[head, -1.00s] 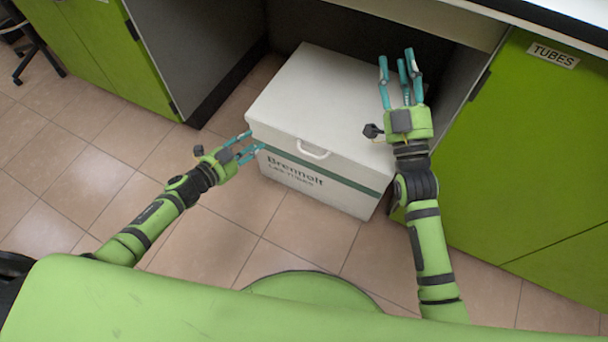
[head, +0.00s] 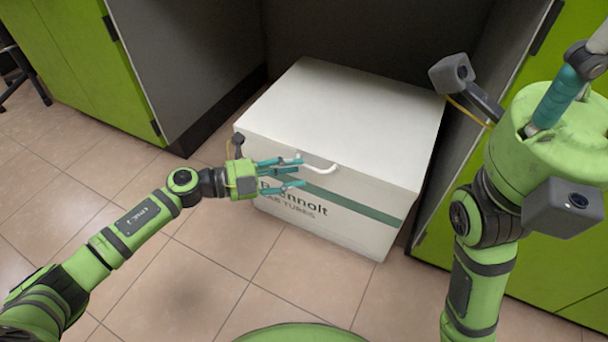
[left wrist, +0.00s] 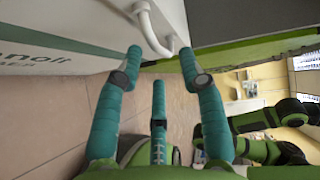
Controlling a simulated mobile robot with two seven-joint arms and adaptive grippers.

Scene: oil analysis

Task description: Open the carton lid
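The white carton (head: 335,215) stands on the floor with its lid (head: 350,110) shut; a green stripe and printed lettering mark its front. A white handle (head: 322,167) sits on the front edge of the lid. My left gripper (head: 300,172) is at the carton's front, fingers spread, pointing right at the handle. In the left wrist view the handle (left wrist: 155,30) lies ahead of the open fingers (left wrist: 160,75), with nothing between them. My right gripper (head: 570,95) is raised close to the camera at the right; its fingertips are cut off by the frame.
The carton stands in a dark recess under the counter, between green cabinets at the left (head: 75,65) and right (head: 575,265). The tiled floor (head: 185,290) in front and to the left is clear.

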